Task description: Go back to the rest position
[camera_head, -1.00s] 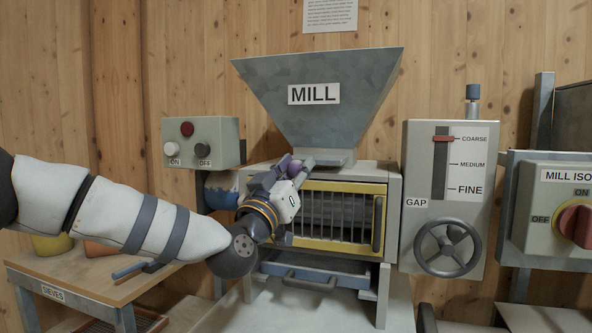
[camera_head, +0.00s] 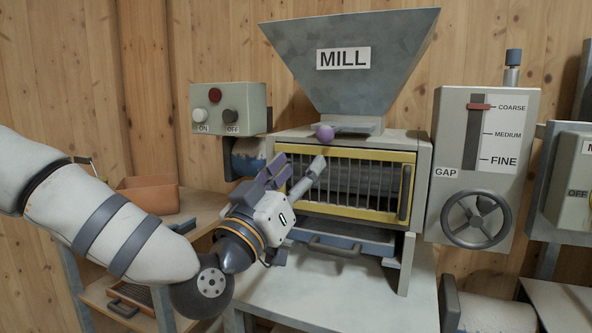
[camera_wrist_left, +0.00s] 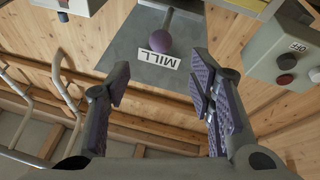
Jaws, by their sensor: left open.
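My left gripper (camera_head: 292,175) is open and empty in the head view. It stands in front of the left part of the mill's yellow-framed barred guard (camera_head: 352,182), below the purple ball knob (camera_head: 324,132) at the hopper's outlet. In the left wrist view the two spread fingers (camera_wrist_left: 160,88) frame empty space, with the purple knob (camera_wrist_left: 160,41) beyond them, apart from the pads. My right gripper is in neither view.
The mill hopper (camera_head: 350,65) rises above the guard. A button box (camera_head: 228,109) is on the left and a gap panel with handwheel (camera_head: 484,165) on the right. A side bench holds an orange bin (camera_head: 147,195). A grey drawer handle (camera_head: 334,248) sits below the guard.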

